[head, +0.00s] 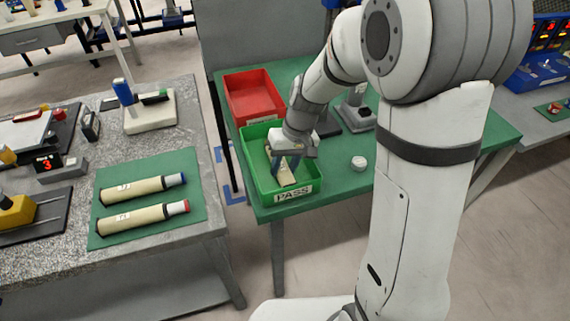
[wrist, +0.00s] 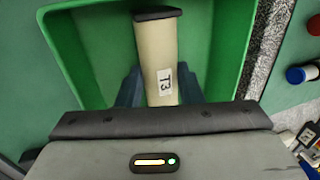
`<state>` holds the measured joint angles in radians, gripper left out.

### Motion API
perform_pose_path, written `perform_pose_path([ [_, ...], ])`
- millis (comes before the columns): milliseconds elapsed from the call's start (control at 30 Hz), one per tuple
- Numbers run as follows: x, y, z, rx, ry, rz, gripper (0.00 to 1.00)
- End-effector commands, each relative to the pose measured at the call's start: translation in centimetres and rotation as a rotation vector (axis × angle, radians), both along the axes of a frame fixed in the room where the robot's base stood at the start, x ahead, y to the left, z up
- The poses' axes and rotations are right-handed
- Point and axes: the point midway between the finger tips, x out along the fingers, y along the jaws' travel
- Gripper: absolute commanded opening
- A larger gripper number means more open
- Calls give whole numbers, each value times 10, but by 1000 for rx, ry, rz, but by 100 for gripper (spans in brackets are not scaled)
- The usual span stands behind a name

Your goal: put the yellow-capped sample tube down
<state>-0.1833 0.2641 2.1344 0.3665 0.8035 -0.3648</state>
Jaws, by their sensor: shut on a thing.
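My gripper (head: 287,160) reaches down into the green tray marked PASS (head: 262,196) on the green-topped table. It is shut on a cream sample tube (head: 284,176), which also shows in the wrist view (wrist: 157,50) between the two blue-grey fingers (wrist: 160,90). The tube bears a label reading T3 and has a black end at the top of that picture. Its other end is hidden behind the gripper body, so I see no yellow cap. The tube lies inside the tray's walls (wrist: 75,50); I cannot tell whether it touches the floor.
A red tray (head: 236,104) stands behind the green one. A small white round object (head: 358,163) is to the right. On the left table, two cream tubes, one blue-capped (head: 140,189) and one red-capped (head: 142,218), lie on a green mat (head: 190,165).

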Motion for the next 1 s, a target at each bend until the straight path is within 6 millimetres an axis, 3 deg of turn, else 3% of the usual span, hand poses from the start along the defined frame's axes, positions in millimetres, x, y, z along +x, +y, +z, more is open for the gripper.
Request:
perform_pose_path([
  [33,0,0,-3,0,-1,0,0],
  [67,0,0,-2,0,0,0,35],
  [300,0,0,-2,0,0,-1,54],
  [700,1,-2,5,0,-2,-1,55],
  [1000,6,-17,63,0,-4,-3,55],
])
